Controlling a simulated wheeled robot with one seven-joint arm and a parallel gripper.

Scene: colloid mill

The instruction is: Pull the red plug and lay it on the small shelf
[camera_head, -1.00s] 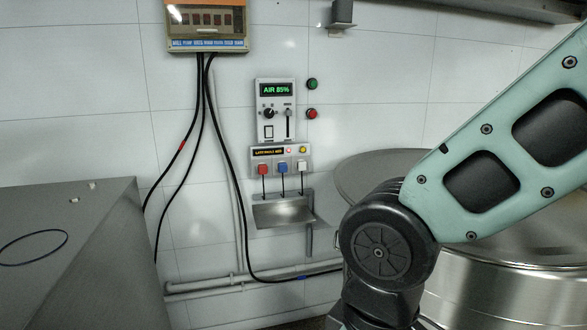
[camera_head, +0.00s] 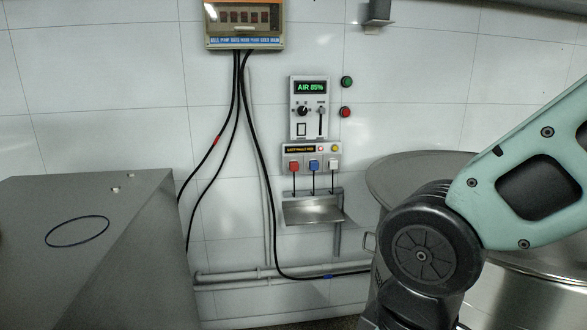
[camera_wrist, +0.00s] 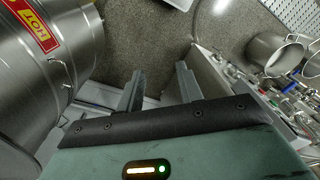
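The red plug (camera_head: 294,166) sits in the left socket of the lockout panel (camera_head: 312,150) on the tiled wall, with a cord hanging below it. A blue plug (camera_head: 314,165) and a white plug (camera_head: 333,164) sit to its right. The small metal shelf (camera_head: 313,211) is fixed to the wall just below the plugs and looks empty. My gripper (camera_wrist: 158,84) shows in the wrist view with its two fingers apart and nothing between them. It points at the floor, and neither plug nor shelf is in that view. In the head view my gripper is hidden.
A grey metal cabinet (camera_head: 90,240) stands at the left and a large steel vat (camera_head: 520,295) at the right, partly behind my arm. Pipes (camera_head: 235,275) run low along the wall. A steel vessel marked HOT (camera_wrist: 45,60) is at the left of the wrist view.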

